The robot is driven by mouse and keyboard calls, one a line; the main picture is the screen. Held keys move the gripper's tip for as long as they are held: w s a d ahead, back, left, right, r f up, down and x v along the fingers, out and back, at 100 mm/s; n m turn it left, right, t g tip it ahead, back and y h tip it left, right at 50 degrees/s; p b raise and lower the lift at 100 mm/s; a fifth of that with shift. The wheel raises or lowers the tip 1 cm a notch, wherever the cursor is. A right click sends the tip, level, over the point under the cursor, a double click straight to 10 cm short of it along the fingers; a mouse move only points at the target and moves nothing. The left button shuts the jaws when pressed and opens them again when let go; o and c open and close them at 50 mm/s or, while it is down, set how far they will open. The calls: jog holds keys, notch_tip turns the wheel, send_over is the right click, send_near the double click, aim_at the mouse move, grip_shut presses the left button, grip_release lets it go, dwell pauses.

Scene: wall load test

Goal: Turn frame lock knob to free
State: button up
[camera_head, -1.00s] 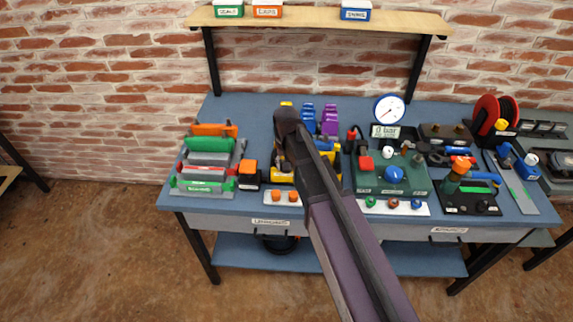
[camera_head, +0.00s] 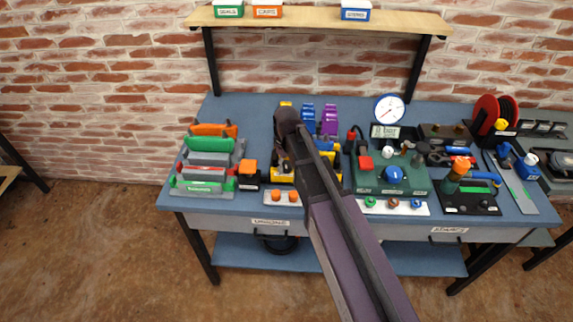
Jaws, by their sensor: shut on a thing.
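My arm reaches up from the bottom of the head view and ends in a dark wrist over the middle of the bench. My gripper is hidden behind or under this wrist, so its fingers and what they hold do not show. A yellow and black fixture (camera_head: 331,149) shows in part on both sides of my arm. I cannot make out a frame lock knob; it may be hidden by my arm. Two orange knobs (camera_head: 276,196) sit on a white strip in front of the fixture. A round blue knob (camera_head: 393,174) is on a green panel (camera_head: 420,187) to the right.
The blue bench (camera_head: 240,110) is crowded. A rack of coloured bars (camera_head: 209,159) is at the left, a dial gauge (camera_head: 389,109) at the back, and red reels (camera_head: 486,113) at the right. A shelf (camera_head: 310,18) with small boxes spans the back. The bench's back left is clear.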

jog(key=shift+s, duration=0.1)
jog(key=o, duration=1.1)
jog(key=shift+o, duration=0.2)
jog(key=shift+m, duration=0.4)
